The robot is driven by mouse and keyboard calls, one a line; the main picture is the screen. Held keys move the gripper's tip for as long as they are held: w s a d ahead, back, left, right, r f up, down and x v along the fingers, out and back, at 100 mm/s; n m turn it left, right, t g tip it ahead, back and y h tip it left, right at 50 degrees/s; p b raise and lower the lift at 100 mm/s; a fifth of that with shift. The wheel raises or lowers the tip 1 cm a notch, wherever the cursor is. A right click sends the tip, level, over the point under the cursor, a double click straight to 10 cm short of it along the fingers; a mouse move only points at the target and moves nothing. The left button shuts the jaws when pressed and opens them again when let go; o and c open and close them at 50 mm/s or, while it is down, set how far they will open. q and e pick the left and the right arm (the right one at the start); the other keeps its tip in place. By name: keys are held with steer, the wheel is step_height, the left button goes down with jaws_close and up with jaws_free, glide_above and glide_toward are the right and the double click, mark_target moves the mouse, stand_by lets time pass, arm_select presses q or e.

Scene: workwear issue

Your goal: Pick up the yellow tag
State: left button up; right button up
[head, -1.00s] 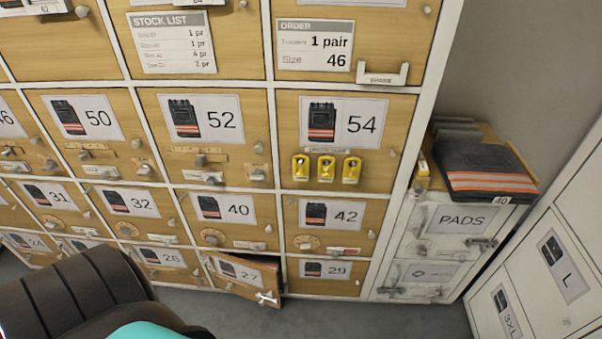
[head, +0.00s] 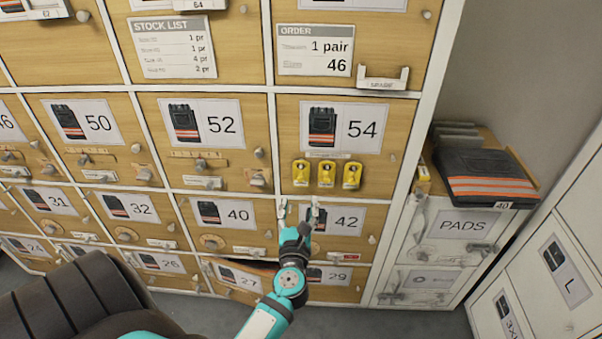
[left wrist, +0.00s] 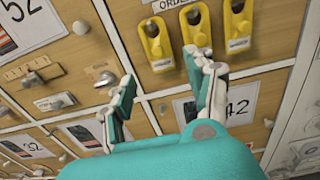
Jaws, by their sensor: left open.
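Three yellow tags hang in a row on the door marked 54: a left tag (head: 301,173), a middle tag (head: 326,174) and a right tag (head: 351,175). My left gripper (head: 299,211) is open and empty, just below the tags, in front of the doors marked 40 and 42. In the left wrist view the open fingers (left wrist: 160,72) point up toward the tags. The left tag (left wrist: 157,43) shows beyond the gap between them, the middle tag (left wrist: 197,25) above the right finger. The fingers look apart from every tag. My right gripper is not in view.
An order card (head: 314,50) and a small white holder (head: 384,78) are on the door above. Door 27 (head: 236,276) stands ajar beside my left forearm. Knobs and latches stick out from the doors.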

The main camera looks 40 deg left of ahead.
mark_target(300, 181)
arm_select(q)
steer(key=x, duration=0.5)
steer(key=shift+w, duration=0.1)
steer(key=shift+a+p+x, duration=0.2)
steer(key=shift+p+x, duration=0.35)
steer(key=shift+x, duration=2.25)
steer(key=shift+s, duration=0.2)
steer(key=shift+c, duration=0.2)
steer(key=c, duration=0.6)
